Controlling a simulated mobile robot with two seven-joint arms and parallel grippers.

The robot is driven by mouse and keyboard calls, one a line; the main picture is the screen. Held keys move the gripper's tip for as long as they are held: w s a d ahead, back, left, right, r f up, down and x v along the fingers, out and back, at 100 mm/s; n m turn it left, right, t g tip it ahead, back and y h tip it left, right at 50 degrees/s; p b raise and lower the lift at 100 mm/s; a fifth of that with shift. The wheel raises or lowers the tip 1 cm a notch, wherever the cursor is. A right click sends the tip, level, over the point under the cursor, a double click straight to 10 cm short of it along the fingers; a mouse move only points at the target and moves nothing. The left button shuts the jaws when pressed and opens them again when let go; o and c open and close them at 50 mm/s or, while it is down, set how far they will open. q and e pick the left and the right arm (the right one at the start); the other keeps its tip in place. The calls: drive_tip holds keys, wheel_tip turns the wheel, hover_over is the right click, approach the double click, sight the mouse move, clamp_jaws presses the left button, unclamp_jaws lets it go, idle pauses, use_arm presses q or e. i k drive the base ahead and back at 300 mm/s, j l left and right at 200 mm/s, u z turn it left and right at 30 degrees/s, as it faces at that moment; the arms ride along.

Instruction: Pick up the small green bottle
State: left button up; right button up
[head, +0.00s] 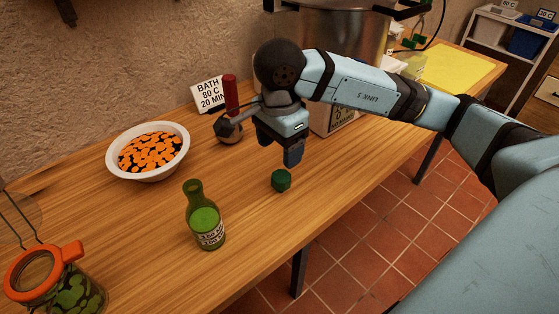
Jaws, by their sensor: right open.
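The green bottle (205,216) stands upright on the wooden table, left of the middle of the view. It has a white label near its base and no cap on its mouth. A small dark green block-like piece (281,180) sits on the table to the right of the bottle. My right gripper (293,160) points down, open, just behind and above this green piece and apart from the bottle. The gap between its fingers hardly shows. My left gripper is not in view.
A white bowl of orange slices (186,135) stands behind the bottle. A jar of green contents (75,294) is at front left. A sign (209,93), a red-handled tool (231,93) and a large metal pot (345,35) are farther back. The table's front edge runs close by.

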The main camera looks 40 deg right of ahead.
sight(203, 217)
drive_tip(key=k, duration=1)
